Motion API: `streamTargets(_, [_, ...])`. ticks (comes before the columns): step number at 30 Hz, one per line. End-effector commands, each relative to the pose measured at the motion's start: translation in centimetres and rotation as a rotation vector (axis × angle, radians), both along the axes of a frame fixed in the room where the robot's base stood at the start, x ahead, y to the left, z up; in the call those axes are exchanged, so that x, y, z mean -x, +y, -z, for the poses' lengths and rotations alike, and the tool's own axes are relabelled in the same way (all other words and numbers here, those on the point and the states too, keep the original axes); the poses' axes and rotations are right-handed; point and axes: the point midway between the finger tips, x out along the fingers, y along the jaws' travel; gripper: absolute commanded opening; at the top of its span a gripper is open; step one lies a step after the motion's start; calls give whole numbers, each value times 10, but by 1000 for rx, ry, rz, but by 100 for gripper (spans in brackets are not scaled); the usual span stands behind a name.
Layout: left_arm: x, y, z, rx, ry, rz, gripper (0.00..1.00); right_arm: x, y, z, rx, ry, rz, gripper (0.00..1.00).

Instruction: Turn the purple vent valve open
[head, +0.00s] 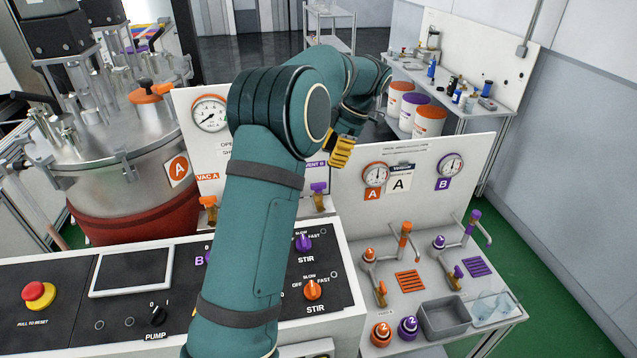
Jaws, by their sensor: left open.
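The purple vent valve (318,187) shows in the head view as a small purple handle on a brass body, below a purple label ending in "VENT B" on the white panel. My teal left arm covers part of that panel and label. My left gripper (342,149), with yellow fingers, hangs above and to the right of the valve, apart from it. It is open and I see nothing in it. My right gripper is out of view.
An orange valve (208,202) sits at the panel's left, under a gauge (209,113). The control console (120,290) with knobs and a red stop button lies in front. A dispensing bench (415,300) with orange and purple valves stands right. A steel tank (130,150) stands left.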

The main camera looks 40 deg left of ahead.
Motion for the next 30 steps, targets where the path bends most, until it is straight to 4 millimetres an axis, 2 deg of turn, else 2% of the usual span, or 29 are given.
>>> streamTargets(6, [14, 11, 41, 2, 3, 0, 44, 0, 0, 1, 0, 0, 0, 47])
streamTargets(12, [23, 18, 69, 1, 1, -1, 44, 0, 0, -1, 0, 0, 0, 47])
streamTargets(18, [27, 21, 83, 1, -1, 1, 44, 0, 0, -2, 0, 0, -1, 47])
streamTargets(27, [27, 22, 86, 1, -2, 0, 44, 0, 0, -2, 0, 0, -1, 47])
streamTargets(28, [27, 22, 86, 1, -2, 0, 47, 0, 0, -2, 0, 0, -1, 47])
streamTargets(30, [27, 22, 85, 1, -2, 0, 23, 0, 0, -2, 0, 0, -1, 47])
